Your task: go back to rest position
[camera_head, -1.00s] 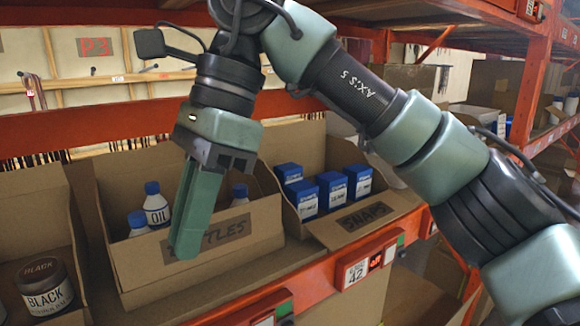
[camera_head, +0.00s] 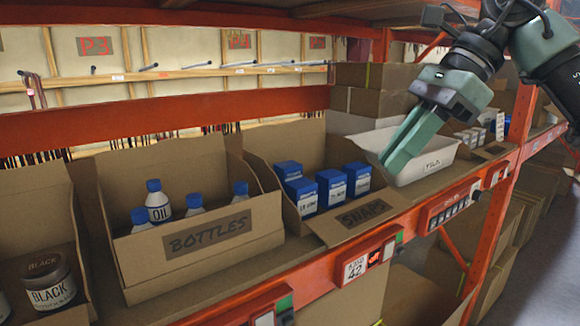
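My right gripper (camera_head: 402,150) is at the upper right, in front of a white bin (camera_head: 436,166) on the shelf. Its two green fingers lie close together, with no object seen between them. The arm comes in from the right. My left gripper is not in view.
An orange rack shelf holds a cardboard bottles box (camera_head: 140,262) with several blue-capped bottles, a snaps box (camera_head: 337,229) with several blue-and-white cartons, and a box with a black-labelled jar (camera_head: 48,284) at left. An orange upright (camera_head: 506,190) stands right. Space before the bottles box is clear.

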